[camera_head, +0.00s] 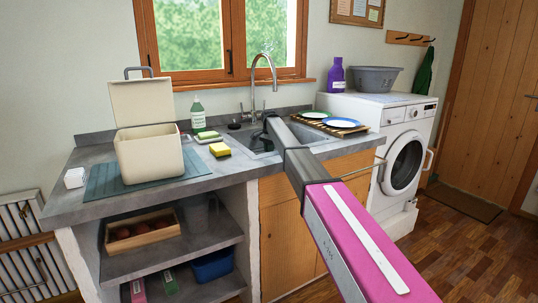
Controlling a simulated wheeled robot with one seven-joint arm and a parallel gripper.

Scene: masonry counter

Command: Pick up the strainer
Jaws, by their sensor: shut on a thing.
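My arm reaches from the lower right to the sink (254,134) in the grey counter. My gripper (266,141) is at its far end, low over the sink, a small dark shape partly hidden by my own arm. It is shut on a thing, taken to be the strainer. I cannot make out the strainer's shape, or whether it touches the sink.
The tap (254,85) rises just behind my gripper. Left stand a green bottle (198,118), a yellow sponge (220,149) and an open cream box (150,155). A slatted rack (345,130) with plates (315,114) lies right, before the washing machine (375,107).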

